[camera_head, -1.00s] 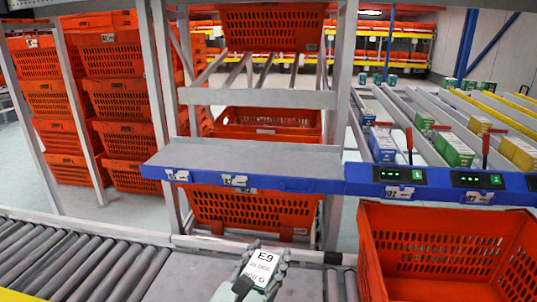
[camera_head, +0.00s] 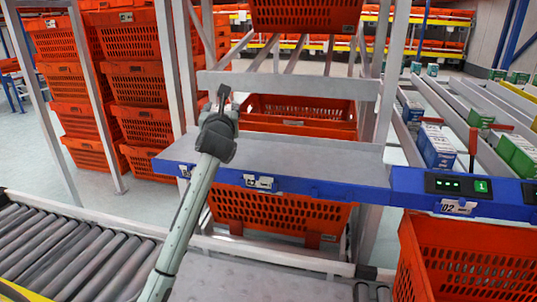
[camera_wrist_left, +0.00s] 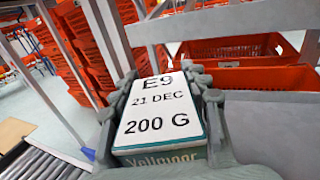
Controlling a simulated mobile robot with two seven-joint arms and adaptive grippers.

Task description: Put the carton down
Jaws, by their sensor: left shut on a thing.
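The carton (camera_wrist_left: 158,118) shows in the left wrist view with a white label reading "E9, 21 DEC, 200 G" and a teal band below it. My left gripper (camera_wrist_left: 160,92) is shut on it, with a grey finger along each side. In the head view my left gripper (camera_head: 222,98) is raised over the left end of the grey shelf (camera_head: 300,157), whose front edge is blue. I cannot make out the carton in the head view; the gripper and wrist seem to hide it. My right gripper is in neither view.
An orange tote (camera_head: 455,262) stands at the front right, below a lit display (camera_head: 458,186). Another orange tote (camera_head: 278,208) sits under the shelf. Stacked orange totes (camera_head: 142,115) stand at the left behind posts. A roller conveyor (camera_head: 70,255) runs along the front left. The shelf top looks bare.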

